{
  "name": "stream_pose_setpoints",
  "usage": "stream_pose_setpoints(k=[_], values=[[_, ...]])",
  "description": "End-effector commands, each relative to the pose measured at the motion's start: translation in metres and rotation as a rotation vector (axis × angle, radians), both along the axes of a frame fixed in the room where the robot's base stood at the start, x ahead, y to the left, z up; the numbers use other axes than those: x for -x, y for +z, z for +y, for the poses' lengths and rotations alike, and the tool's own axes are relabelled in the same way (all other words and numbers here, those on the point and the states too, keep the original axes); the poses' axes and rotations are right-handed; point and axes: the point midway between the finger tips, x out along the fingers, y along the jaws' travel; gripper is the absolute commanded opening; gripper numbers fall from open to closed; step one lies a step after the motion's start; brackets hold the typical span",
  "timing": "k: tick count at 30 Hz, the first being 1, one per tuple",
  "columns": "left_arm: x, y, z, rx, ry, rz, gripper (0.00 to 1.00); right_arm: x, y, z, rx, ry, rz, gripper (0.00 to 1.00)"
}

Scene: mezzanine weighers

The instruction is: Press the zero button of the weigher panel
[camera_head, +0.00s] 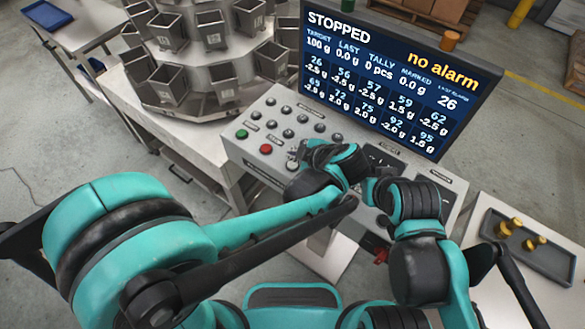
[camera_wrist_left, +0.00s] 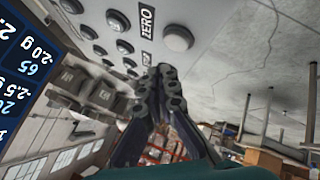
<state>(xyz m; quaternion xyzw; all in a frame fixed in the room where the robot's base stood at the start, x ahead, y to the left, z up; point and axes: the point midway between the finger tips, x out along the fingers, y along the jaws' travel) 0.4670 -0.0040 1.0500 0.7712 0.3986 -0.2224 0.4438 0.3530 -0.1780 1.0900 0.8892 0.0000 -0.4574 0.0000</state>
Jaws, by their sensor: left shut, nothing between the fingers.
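The weigher panel (camera_head: 240,148) is a pale sloped console with rows of dark round buttons, one green and one red. In the left wrist view, a ZERO label (camera_wrist_left: 147,22) lies between a pale round button (camera_wrist_left: 178,38) and a darker button (camera_wrist_left: 118,20). I cannot tell from the picture alone which one it names. My left gripper (camera_head: 301,153) is shut and empty over the panel's button area, its fingertips (camera_wrist_left: 165,72) appearing just below the pale button. Contact cannot be made out. My right gripper (camera_head: 371,188) is over the panel's right part, its fingers largely hidden.
A screen (camera_head: 400,85) behind the panel reads STOPPED and no alarm. A weigher with several metal buckets (camera_head: 170,84) stands at the left back. A dark tray (camera_head: 555,262) with small yellow pieces lies on a table at the right. Grey floor is open between.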

Motion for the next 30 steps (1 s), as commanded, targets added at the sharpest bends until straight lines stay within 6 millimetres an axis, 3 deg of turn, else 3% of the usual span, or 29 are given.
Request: stream_pose_setpoints(k=[1, 6, 30], values=[[-0.0001, -0.0107, -0.0001, 0.0, 0.0, 0.0, 0.0, 0.0, -0.0098, 0.0, 0.0, 0.0, 0.0, 0.0], [-0.0002, -0.0188, -0.0002, 0.0, 0.0, 0.0, 0.0, 0.0, -0.0163, 0.0, 0.0, 0.0, 0.0, 0.0], [-0.0001, -0.0178, -0.0001, 0.0, 0.0, 0.0, 0.0, 0.0, -0.0153, 0.0, 0.0, 0.0, 0.0, 0.0]])
